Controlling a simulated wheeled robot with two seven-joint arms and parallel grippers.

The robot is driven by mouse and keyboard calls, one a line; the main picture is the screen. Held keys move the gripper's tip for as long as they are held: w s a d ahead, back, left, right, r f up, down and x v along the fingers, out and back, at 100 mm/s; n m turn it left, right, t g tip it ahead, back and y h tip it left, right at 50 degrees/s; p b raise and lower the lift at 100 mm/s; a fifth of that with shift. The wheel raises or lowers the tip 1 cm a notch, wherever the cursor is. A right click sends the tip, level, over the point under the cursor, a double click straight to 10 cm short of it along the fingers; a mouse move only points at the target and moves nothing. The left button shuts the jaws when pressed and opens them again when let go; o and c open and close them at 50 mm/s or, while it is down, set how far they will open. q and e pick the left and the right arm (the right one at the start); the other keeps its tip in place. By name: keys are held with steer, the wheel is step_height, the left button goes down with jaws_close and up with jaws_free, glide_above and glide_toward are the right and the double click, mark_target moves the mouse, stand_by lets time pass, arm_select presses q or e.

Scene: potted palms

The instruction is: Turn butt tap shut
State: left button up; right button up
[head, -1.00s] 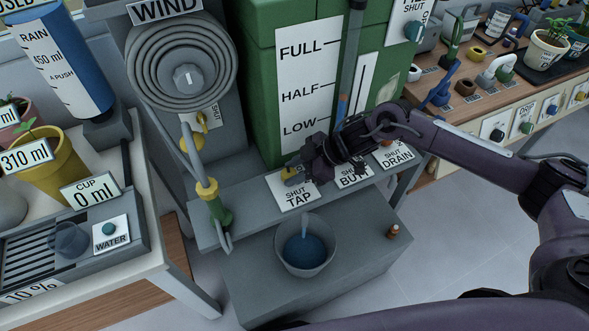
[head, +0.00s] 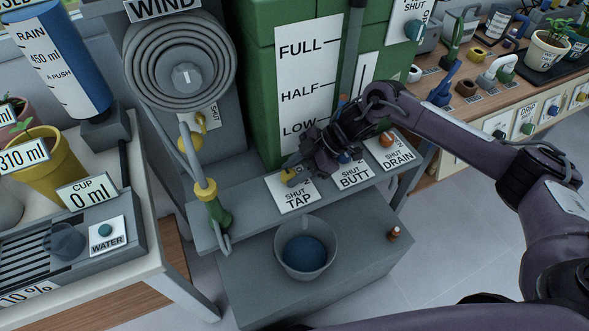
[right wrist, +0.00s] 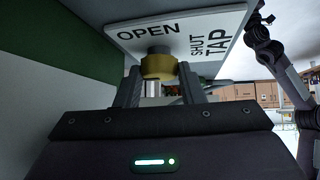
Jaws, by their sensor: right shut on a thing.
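The butt tap's yellow knob (head: 290,175) sits on a white plate (head: 296,203) lettered "SHUT TAP", on the grey shelf in front of the green butt (head: 257,90). My right gripper (head: 294,169) reaches in from the right and is shut on this knob. In the right wrist view the yellow knob (right wrist: 158,67) shows between the two fingers, below the plate's words "OPEN" and "SHUT TAP". The gripper hides part of the knob in the head view. A grey bucket (head: 306,224) with blue water stands below the shelf; no stream shows above it. My left gripper is not in view.
Close right of the tap are a blue knob (head: 344,157) at the "SHUT BUTT" plate and an orange knob (head: 386,138) at the "SHUT DRAIN" plate. A hose reel (head: 183,62) stands left.

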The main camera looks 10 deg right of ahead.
mark_target(294, 173)
steer(key=o, duration=1)
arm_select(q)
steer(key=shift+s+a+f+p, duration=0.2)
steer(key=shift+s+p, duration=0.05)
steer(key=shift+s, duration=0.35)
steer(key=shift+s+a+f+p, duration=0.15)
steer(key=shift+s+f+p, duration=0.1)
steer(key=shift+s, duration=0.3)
arm_select(e)
step_height(294, 173, up, 20)
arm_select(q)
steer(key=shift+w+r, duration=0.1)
